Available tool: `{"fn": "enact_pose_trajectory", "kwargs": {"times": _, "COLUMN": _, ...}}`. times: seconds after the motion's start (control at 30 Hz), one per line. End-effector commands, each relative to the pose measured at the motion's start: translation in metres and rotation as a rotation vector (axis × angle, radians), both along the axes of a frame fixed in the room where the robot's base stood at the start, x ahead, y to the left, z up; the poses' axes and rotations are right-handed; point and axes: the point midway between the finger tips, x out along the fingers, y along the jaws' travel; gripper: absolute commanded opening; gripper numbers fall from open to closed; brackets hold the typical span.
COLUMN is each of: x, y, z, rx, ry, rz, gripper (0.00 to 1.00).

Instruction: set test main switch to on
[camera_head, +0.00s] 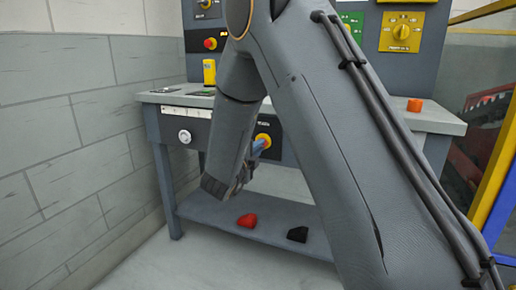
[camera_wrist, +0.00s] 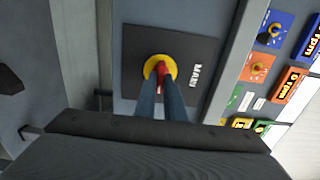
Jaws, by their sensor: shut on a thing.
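The main switch (camera_wrist: 152,64) is a yellow round base with a red handle (camera_wrist: 161,68), on a dark plate (camera_wrist: 190,45) lettered MAIN. In the head view its yellow base (camera_head: 264,139) shows on the bench front, partly covered by my arm. My gripper (camera_wrist: 161,80) has its two blue-grey fingers on either side of the red handle and is shut on it. No on or off marks can be read. In the head view my gripper (camera_head: 257,149) reaches the switch from the front.
The grey bench (camera_head: 440,123) carries a yellow cylinder (camera_head: 209,71) and an orange block (camera_head: 414,105). A red piece (camera_head: 247,220) and a black piece (camera_head: 297,234) lie on the lower shelf. A white round knob (camera_head: 185,136) is left of the switch. A wall stands close at left.

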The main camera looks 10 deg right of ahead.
Motion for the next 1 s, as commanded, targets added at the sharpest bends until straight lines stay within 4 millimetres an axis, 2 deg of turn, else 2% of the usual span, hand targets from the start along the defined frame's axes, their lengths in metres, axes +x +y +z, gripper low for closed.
{"fn": "enact_pose_trajectory", "kwargs": {"times": 0.1, "x": 0.0, "y": 0.002, "z": 0.0, "rx": 0.0, "ry": 0.001, "rz": 0.005, "gripper": 0.0}}
{"fn": "enact_pose_trajectory", "kwargs": {"times": 0.13, "x": 0.0, "y": 0.002, "z": 0.0, "rx": -0.001, "ry": 0.002, "rz": 0.005, "gripper": 0.14}}
{"fn": "enact_pose_trajectory", "kwargs": {"times": 0.2, "x": 0.0, "y": 0.002, "z": 0.0, "rx": -0.001, "ry": 0.002, "rz": 0.004, "gripper": 0.26}}
{"fn": "enact_pose_trajectory", "kwargs": {"times": 0.23, "x": 0.0, "y": 0.001, "z": 0.0, "rx": -0.001, "ry": 0.002, "rz": 0.003, "gripper": 0.28}}
{"fn": "enact_pose_trajectory", "kwargs": {"times": 0.57, "x": -0.002, "y": 0.001, "z": 0.0, "rx": -0.001, "ry": 0.002, "rz": 0.0, "gripper": 0.28}}
{"fn": "enact_pose_trajectory", "kwargs": {"times": 1.0, "x": -0.052, "y": 0.04, "z": 0.001, "rx": -0.002, "ry": 0.001, "rz": 0.004, "gripper": 0.28}}
